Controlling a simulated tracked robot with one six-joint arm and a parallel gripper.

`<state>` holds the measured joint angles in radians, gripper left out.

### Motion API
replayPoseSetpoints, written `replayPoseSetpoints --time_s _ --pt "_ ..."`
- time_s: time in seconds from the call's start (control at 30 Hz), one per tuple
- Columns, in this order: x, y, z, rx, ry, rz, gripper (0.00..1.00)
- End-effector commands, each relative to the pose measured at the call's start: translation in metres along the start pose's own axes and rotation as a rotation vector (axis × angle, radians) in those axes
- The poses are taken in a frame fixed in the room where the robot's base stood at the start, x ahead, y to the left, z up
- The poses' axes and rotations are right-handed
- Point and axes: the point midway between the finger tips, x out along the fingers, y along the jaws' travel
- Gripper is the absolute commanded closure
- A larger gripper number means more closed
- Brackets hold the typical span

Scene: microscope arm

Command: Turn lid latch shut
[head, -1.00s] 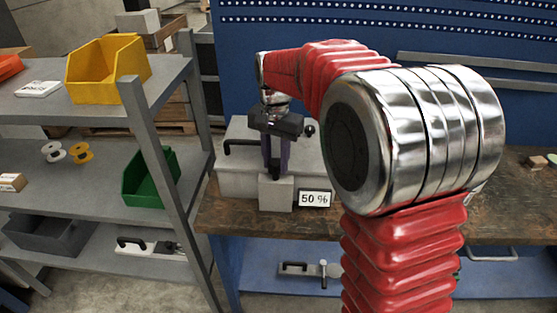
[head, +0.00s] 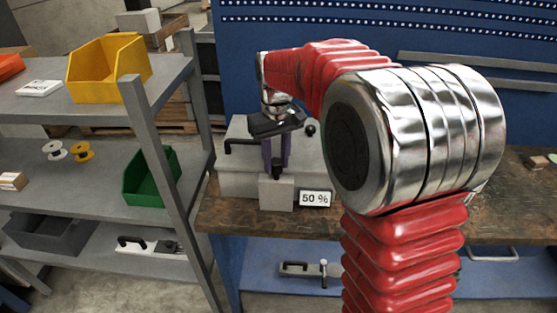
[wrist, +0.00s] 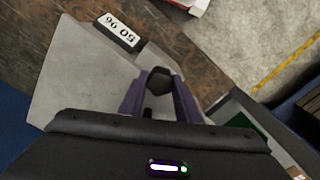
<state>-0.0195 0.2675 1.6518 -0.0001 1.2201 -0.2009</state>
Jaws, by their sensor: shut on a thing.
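A grey box with a lid (head: 236,180) stands on the workbench, with a black handle (head: 240,145) at its left. My gripper (head: 277,170) points down at the box's front, its purple fingers above a small grey block (head: 276,194). In the wrist view the fingers (wrist: 158,108) stand on both sides of a black latch knob (wrist: 158,80), and my gripper is shut on it. The latch's lower part is hidden by the fingers and gripper body. I cannot tell how far the latch is turned.
A grey shelf (head: 75,190) with a yellow bin (head: 108,70) and a green bin (head: 150,178) is at left. A blue panel (head: 380,30) rises behind. My red arm hides the bench's middle.

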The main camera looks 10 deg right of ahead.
Motion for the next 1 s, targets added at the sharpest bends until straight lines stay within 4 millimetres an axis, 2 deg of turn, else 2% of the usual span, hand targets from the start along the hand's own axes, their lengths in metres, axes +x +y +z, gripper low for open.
replayPoseSetpoints --time_s 0.4,0.93,0.97,1.0 --pt "0.0032 -0.0015 0.0036 -0.235 -0.014 -0.006 0.92" --pt "0.0033 -0.0017 0.0036 -0.266 -0.014 -0.006 0.92" --pt "0.0033 -0.0017 0.0036 -0.266 -0.014 -0.006 0.69" --pt "0.0033 -0.0017 0.0035 -0.266 -0.013 -0.006 0.66"
